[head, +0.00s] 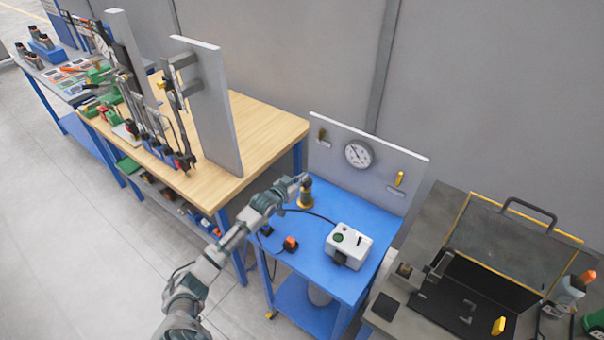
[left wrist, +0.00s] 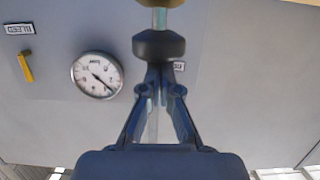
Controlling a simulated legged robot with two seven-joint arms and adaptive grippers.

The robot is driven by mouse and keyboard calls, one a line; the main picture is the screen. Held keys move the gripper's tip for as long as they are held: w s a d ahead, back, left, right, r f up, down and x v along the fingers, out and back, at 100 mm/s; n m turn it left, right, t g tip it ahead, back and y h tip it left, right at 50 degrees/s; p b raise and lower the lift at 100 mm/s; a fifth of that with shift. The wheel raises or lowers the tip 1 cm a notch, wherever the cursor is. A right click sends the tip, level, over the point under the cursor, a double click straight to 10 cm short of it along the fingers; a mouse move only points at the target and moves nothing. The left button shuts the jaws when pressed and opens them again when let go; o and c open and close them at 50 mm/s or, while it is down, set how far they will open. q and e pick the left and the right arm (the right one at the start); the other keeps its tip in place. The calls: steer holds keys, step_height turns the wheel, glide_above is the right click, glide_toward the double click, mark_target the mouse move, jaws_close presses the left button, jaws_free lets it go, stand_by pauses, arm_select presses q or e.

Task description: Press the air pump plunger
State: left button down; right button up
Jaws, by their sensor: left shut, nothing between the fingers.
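The air pump (head: 305,200) stands at the back left of the blue cart, a brass-yellow body with a dark knob (head: 307,183) on top. In the left wrist view, which looks upside down, the knob (left wrist: 158,45) sits on a pale rod (left wrist: 159,18), and a bit of the yellow body (left wrist: 160,3) shows at the top edge. Some rod is visible between knob and body. My left gripper (head: 301,180) is shut and empty, its fingertips (left wrist: 160,70) right at the knob's top; I cannot tell whether they touch. My right gripper is not in view.
A grey panel with a gauge (head: 358,154) and a yellow lever (head: 400,179) stands behind the pump. A white box (head: 348,245) and an orange-topped switch (head: 290,244) are on the cart. A wooden bench (head: 270,125) is left, an open black case (head: 460,300) right.

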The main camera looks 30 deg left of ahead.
arm_select(q)
step_height(320, 180, down, 2)
steer(key=shift+s+d+f, duration=0.1)
steer(key=shift+s+f, duration=0.05)
steer(key=shift+f, duration=0.05)
step_height(320, 180, up, 5)
steer(key=p, duration=0.4)
steer(key=shift+r+p, duration=0.2)
steer(key=shift+p, duration=0.15)
steer(key=b+v, duration=0.1)
steer(key=v, duration=0.8)
steer(key=shift+s+b, duration=0.35)
steer(key=shift+a+f, duration=0.15)
steer(key=shift+a, duration=0.1)
